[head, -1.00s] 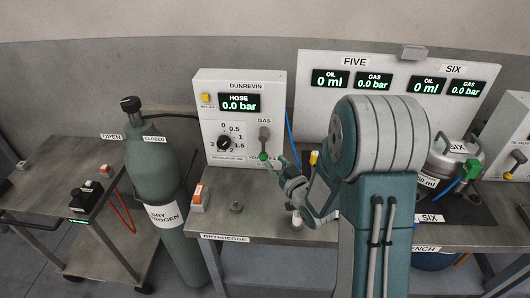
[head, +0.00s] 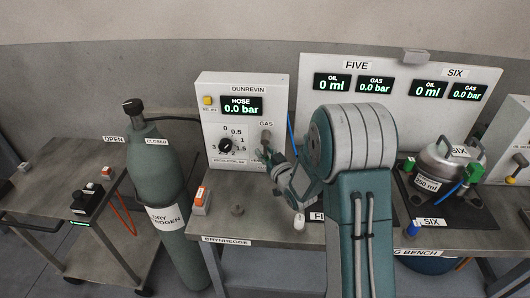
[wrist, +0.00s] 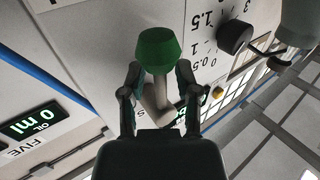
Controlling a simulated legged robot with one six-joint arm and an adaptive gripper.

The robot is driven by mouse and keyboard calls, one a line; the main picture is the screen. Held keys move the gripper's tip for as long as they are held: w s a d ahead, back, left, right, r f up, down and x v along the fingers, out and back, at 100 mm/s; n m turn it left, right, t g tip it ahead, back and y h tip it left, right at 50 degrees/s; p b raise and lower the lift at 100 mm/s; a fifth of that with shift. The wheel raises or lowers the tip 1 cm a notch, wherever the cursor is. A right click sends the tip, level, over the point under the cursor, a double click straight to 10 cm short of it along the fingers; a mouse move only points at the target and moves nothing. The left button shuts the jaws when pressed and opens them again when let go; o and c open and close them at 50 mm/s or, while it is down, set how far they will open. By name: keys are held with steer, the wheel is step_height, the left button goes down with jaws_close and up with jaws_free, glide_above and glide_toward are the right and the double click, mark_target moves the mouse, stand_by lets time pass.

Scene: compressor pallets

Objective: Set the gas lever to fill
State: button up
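The gas lever (head: 266,136) is on the front of the white Dunrevin panel (head: 214,135), below the word GAS. In the head view my gripper (head: 270,157) covers its lower part. In the wrist view the lever's green knob (wrist: 159,50) and its pale stem (wrist: 160,100) show in front of the panel. The two fingers of my gripper (wrist: 158,76) are apart, one on each side of the lever just behind the knob. I cannot tell whether either finger touches it. The lettering at the lever's lower end is hidden.
A regulator knob (head: 225,146) is left of the lever, and the hose display (head: 241,105) reads 0.0 bar. A blue hose (head: 291,135) runs right of the panel. A green gas cylinder (head: 158,180) stands left of the bench. A red-topped block (head: 200,200) sits on the bench.

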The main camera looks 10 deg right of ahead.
jaws_close()
steer(key=n, duration=0.1)
steer(key=d+n+g, duration=0.1)
steer(key=n+g+h, duration=0.1)
steer(key=shift+s+d+r, duration=0.2)
steer(key=shift+d+r, duration=0.05)
steer(key=shift+s+d+r+n+g+h, duration=0.1)
steer(key=shift+d+r+n+g+h, duration=0.15)
steer(key=shift+n+g+h, duration=0.3)
steer(key=shift+s+d+r+n+g+h, duration=0.1)
steer(key=shift+d+n+g+h, duration=0.25)
steer(key=shift+n, duration=0.4)
steer(key=shift+o, duration=2.2)
jaws_free()
steer(key=v, duration=1.1)
steer(key=shift+s, duration=0.45)
